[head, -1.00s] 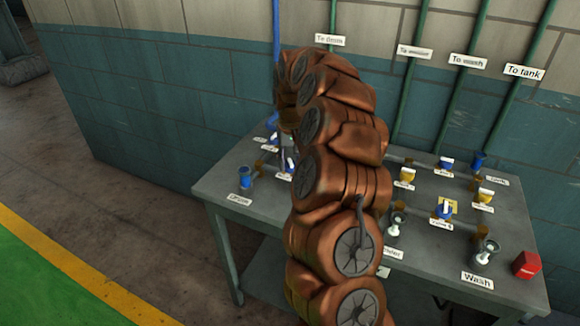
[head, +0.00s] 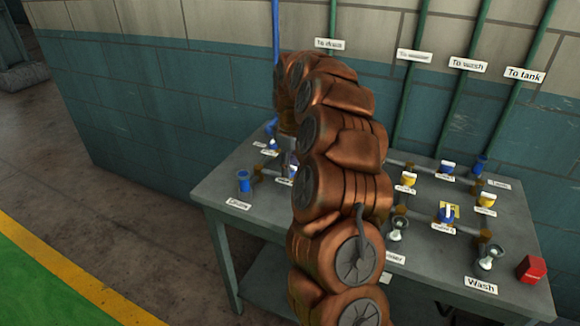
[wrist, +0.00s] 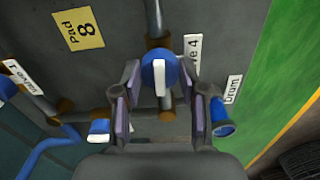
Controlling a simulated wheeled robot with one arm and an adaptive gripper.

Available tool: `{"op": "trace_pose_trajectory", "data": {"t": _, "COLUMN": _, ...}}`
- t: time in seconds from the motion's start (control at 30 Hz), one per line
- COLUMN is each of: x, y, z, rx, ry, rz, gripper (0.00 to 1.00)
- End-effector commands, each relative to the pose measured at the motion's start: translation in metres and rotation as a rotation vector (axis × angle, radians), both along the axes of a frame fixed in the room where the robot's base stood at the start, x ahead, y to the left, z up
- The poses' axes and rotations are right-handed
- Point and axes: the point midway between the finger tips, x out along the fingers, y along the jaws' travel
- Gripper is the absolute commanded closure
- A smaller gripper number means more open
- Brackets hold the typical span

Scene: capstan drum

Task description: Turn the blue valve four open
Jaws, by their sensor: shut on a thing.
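The blue valve four (wrist: 153,66) shows in the wrist view as a round blue knob with a white bar handle across it. A label ending in "e 4" (wrist: 193,48) lies beside it, partly covered. My gripper (wrist: 158,80) has one finger on each side of the knob and is shut on it. The white bar points along the gap between the fingers. In the head view my gripper (head: 287,146) is low over the left part of the table, mostly hidden behind my arm, and the valve is largely hidden.
A blue-and-white valve (wrist: 100,130) and a blue cup-shaped fitting (wrist: 222,115) by the Drum label flank my fingers. Pipes run around them. More valves, a red box (head: 531,269) and a Wash label stand on the table's right side. A wall with pipes is behind.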

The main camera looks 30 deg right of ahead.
Motion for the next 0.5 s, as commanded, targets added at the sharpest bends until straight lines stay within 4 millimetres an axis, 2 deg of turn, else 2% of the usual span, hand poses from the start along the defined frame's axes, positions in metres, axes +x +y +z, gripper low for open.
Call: {"op": "trace_pose_trajectory", "data": {"t": 0.5, "x": -0.0009, "y": 0.0006, "z": -0.0008, "rx": 0.002, "ry": 0.003, "rz": 0.088, "gripper": 0.92}}
